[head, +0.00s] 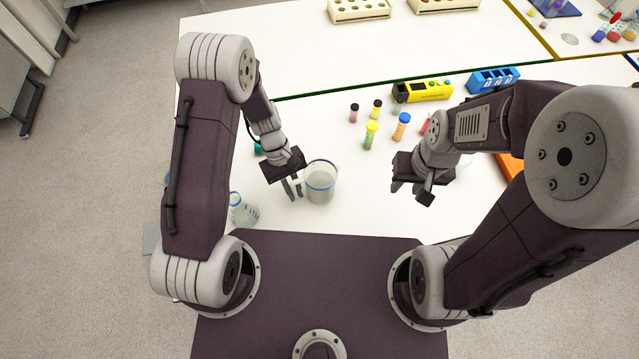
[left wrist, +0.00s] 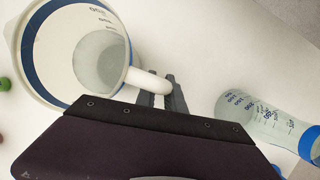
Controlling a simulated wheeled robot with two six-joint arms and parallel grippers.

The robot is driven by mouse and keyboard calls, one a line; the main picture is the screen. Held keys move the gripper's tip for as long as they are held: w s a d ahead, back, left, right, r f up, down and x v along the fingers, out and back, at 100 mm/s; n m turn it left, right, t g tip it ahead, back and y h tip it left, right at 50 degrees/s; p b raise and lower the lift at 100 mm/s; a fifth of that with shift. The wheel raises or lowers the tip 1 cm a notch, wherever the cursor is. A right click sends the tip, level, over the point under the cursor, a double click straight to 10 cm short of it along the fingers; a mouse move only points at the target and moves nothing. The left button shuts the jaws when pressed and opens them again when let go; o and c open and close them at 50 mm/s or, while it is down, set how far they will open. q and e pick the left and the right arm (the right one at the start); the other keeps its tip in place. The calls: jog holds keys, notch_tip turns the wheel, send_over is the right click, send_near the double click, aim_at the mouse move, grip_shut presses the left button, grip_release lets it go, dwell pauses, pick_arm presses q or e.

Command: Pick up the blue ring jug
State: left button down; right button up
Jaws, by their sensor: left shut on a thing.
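The blue ring jug (head: 320,183) is a clear beaker-like jug with a blue band at its rim and a white handle. It stands in front of my left gripper, on its right side in the head view. In the left wrist view the jug (left wrist: 98,62) fills the upper left, its white handle (left wrist: 147,81) reaching toward the fingers. My left gripper (head: 292,189) is shut on the handle; it also shows in the left wrist view (left wrist: 160,97). I cannot tell whether the jug touches the table. My right gripper (head: 412,190) hangs over the table, away from the jug, its fingers apart and empty.
A clear flask with blue markings (head: 243,210) stands left of the jug; it shows in the left wrist view (left wrist: 265,120). Several small capped vials (head: 370,134) stand behind. White table lies clear between the grippers.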

aim_at(296, 182)
pick_arm(q)
jog(key=shift+r, duration=0.15)
jog(key=r, duration=0.3)
jog(key=d+r+b, duration=0.1)
jog(key=shift+w+r, duration=0.15)
jog(key=shift+w, duration=0.2)
jog(key=w+d+r, duration=0.1)
jog(key=d+r, duration=0.1)
jog(key=w+d+r+b, duration=0.1)
jog(key=w+d+r, duration=0.1)
jog(key=d, duration=0.1)
jog(key=w+d+r, duration=0.2)
jog(key=d, duration=0.1)
jog(key=shift+d+b, duration=0.15)
jog(key=shift+b, duration=0.15)
jog(key=shift+w+d+r, duration=0.25)
jog(key=shift+d, duration=0.1)
jog(key=c, duration=2.1)
grip_release()
grip_shut()
